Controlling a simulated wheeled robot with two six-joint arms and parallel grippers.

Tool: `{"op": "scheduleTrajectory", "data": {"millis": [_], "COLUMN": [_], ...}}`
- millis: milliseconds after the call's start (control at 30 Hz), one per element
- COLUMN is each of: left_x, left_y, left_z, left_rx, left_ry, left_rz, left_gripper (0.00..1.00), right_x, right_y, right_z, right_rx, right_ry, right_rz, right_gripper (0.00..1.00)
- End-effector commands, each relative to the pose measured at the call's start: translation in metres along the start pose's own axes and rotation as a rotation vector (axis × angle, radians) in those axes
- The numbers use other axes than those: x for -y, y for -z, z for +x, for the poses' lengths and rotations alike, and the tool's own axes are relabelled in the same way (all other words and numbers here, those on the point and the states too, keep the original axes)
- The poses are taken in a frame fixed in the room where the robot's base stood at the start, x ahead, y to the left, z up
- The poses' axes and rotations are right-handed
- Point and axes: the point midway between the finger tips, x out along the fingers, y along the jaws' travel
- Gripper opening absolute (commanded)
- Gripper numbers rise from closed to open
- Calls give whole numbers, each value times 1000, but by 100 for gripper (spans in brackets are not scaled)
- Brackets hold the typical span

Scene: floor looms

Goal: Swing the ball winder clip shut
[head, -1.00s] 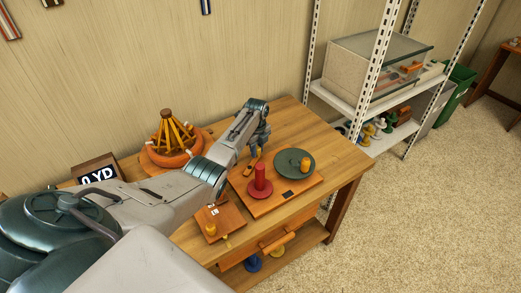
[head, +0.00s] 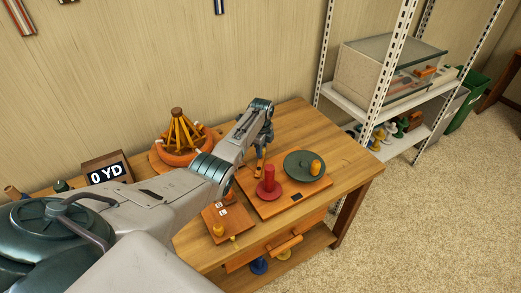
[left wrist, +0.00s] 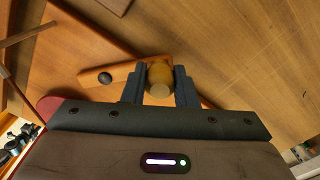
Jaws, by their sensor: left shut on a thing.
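The ball winder stands on an orange board (head: 248,184) on the table, with a red cone (head: 268,181) and a dark green disc (head: 306,165) that carries a yellow peg. The clip (head: 259,170) is a small orange arm behind the red cone. In the left wrist view the clip (left wrist: 128,72) has a dark pivot at its left end and a yellow knob (left wrist: 159,80) at its other end. My left gripper (head: 262,148) reaches down to the clip. Its fingers (left wrist: 159,88) are shut on the yellow knob. My right gripper is not in view.
A small orange board with a yellow peg (head: 218,229) lies left of the winder. An orange wheel-like frame with spokes (head: 181,137) and a "0 YD" display (head: 107,174) stand behind. The table's right end (head: 345,165) is clear. A metal shelf (head: 375,115) stands to the right.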

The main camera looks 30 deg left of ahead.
Motion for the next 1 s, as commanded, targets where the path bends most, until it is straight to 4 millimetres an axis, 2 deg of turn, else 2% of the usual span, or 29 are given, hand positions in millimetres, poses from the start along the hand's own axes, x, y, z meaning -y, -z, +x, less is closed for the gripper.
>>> {"op": "scheduleTrajectory", "data": {"millis": [67,100,200,467,633,767,1000], "left_x": [1,1,1,0,1,0,1], "left_y": [-2,-2,-2,-1,-1,-1,-2], "left_z": [-2,-2,-2,-1,-11,-31,-80], "left_rx": [2,3,2,1,1,2,2], "left_ry": [4,4,3,1,3,5,5], "left_rz": [-3,-3,-2,-1,0,0,-1], "left_gripper": [0,28,47,48,48,48,48], "right_x": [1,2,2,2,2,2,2], "right_y": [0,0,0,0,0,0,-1], "right_z": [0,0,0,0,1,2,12], "right_rx": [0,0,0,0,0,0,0], "right_ry": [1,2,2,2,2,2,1], "right_rz": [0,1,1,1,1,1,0], "right_gripper": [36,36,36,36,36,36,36]}}
